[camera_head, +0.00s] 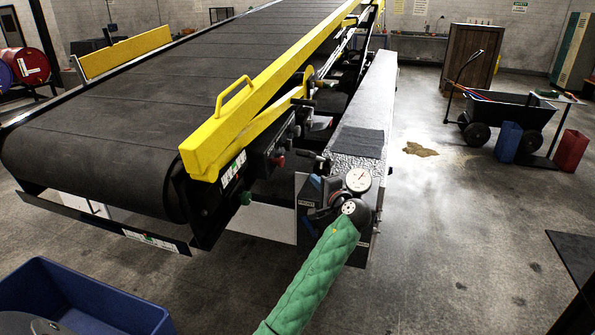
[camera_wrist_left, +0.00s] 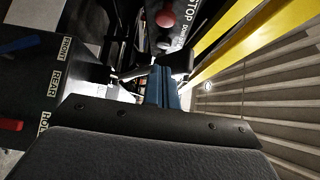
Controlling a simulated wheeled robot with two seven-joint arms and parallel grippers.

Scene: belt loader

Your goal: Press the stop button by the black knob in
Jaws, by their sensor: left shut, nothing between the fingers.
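The stop button (camera_head: 278,160) is a red knob on the dark side panel below the yellow rail. In the left wrist view the red stop button (camera_wrist_left: 165,18) is at the top, beside a label reading STOP, with a grey round part just below it. A small black knob (camera_head: 296,131) shows near it; I cannot tell it clearly from the dark fittings around. My left gripper (camera_head: 315,183), at the end of the green-sleeved arm, is to the right of and below the button, apart from it. Its blue fingers (camera_wrist_left: 165,88) are shut and empty. My right gripper is out of view.
A green knob (camera_head: 246,198) is at the panel's lower end. A gauge (camera_head: 358,179) stands close by my left wrist. The yellow rail (camera_head: 235,120) and conveyor belt (camera_head: 120,120) lie left of the panel. A blue bin (camera_head: 80,300) is at lower left.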

